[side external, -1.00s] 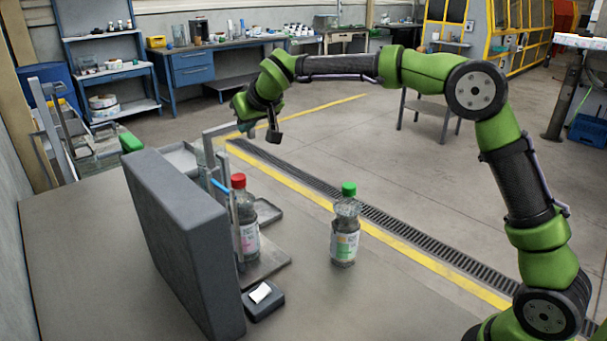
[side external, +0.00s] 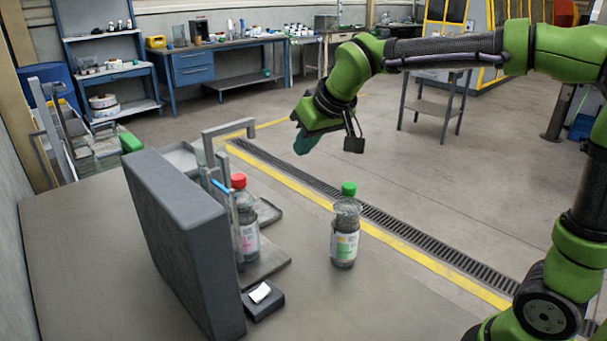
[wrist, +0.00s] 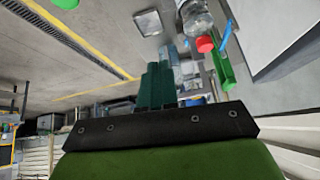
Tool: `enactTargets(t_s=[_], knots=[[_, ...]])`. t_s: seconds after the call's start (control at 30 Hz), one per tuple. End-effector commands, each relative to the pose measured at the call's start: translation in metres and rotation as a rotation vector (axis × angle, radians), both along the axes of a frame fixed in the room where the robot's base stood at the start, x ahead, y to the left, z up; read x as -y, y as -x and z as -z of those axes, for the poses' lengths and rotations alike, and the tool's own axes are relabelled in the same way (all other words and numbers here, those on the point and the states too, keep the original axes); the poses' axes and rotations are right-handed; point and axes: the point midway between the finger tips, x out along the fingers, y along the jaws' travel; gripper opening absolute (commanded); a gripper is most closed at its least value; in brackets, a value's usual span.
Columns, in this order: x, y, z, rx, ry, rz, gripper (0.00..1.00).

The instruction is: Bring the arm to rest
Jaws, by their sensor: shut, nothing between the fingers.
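My gripper (side external: 303,145) hangs in the air above and behind the two bottles, apart from everything on the table. Its teal fingers are together with nothing between them, as the wrist view (wrist: 157,86) also shows. A red-capped bottle (side external: 249,238) stands upright in the grey metal fixture (side external: 270,264). A green-capped bottle (side external: 345,243) stands upright on the open table to its right. In the wrist view the red cap (wrist: 205,44) is near the top right and the green cap (wrist: 66,3) is cut off at the top edge.
A tall dark grey panel (side external: 180,235) stands left of the fixture. A small dark block with a white label (side external: 261,293) lies in front. A grey bracket (side external: 228,130) rises behind the fixture. The table front right is clear.

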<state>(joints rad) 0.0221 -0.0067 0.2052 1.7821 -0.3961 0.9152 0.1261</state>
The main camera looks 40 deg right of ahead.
Motion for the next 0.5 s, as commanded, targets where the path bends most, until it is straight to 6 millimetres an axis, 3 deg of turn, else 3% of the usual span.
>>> enactTargets(t_s=[0.03,0.1,0.3,0.4,0.5], knots=[[0.006,0.03,0.005,-0.018,-0.023,0.016,0.0],[0.013,0.069,0.016,-0.043,-0.067,0.041,0.0],[0.024,0.161,0.047,-0.061,-0.218,0.114,0.0],[0.025,0.189,0.056,-0.048,-0.278,0.138,0.0],[0.026,0.202,0.058,-0.024,-0.31,0.151,0.0]])
